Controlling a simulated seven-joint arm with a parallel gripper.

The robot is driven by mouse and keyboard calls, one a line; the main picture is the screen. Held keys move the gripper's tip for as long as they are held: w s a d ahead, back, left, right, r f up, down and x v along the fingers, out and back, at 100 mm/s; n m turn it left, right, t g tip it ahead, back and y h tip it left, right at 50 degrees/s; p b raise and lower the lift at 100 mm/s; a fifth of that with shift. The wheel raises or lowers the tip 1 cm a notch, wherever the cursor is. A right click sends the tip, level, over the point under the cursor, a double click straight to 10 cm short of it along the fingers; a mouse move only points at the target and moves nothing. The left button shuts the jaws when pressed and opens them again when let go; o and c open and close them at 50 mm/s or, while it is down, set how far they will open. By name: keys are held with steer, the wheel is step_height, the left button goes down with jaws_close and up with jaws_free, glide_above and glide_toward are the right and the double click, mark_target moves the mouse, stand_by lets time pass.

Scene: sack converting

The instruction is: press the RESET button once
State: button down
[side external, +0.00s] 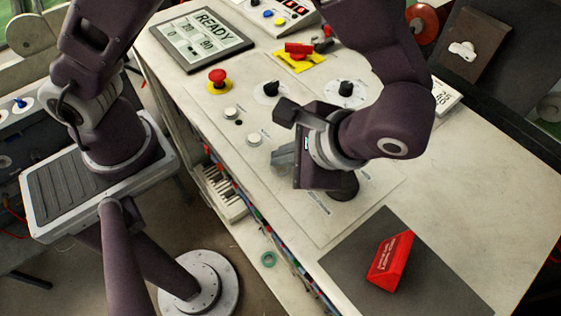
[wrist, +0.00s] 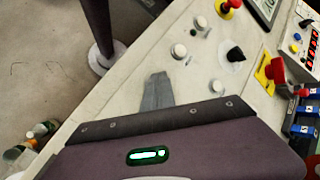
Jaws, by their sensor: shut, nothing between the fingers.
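Two pale round buttons sit on the light control panel: an upper one (side external: 231,113) and a lower one (side external: 253,139). Their small labels are too blurred to read, so I cannot tell which is RESET. In the wrist view the buttons show as one nearer my fingers (wrist: 178,50) and one farther up (wrist: 200,22). My gripper (side external: 281,160) is shut and empty, just right of and below the lower button in the side view. In the wrist view its grey fingertips (wrist: 157,78) are together, apart from both buttons.
A red mushroom button (side external: 217,77) on yellow, black knobs (side external: 270,90) (side external: 345,88) and a red switch on a yellow plate (side external: 299,56) stand nearby. A display (side external: 200,40) reads READY. A red block (side external: 391,262) lies on a dark mat (side external: 350,260).

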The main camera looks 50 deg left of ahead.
mark_target(283, 168)
steer(key=shift+r, duration=0.75)
steer(key=shift+r, duration=2.5)
steer(key=s+a+r+n+t+h, duration=0.3)
steer(key=a+r, duration=0.2)
steer(key=a, duration=0.2)
steer(key=s+a+r+n+t+h, duration=0.3)
steer(key=a+r+n+h, duration=0.1)
steer(key=a, duration=0.3)
steer(key=shift+s+a+r+t, duration=0.2)
steer(key=shift+r+t, duration=0.2)
steer(key=shift+r, duration=0.15)
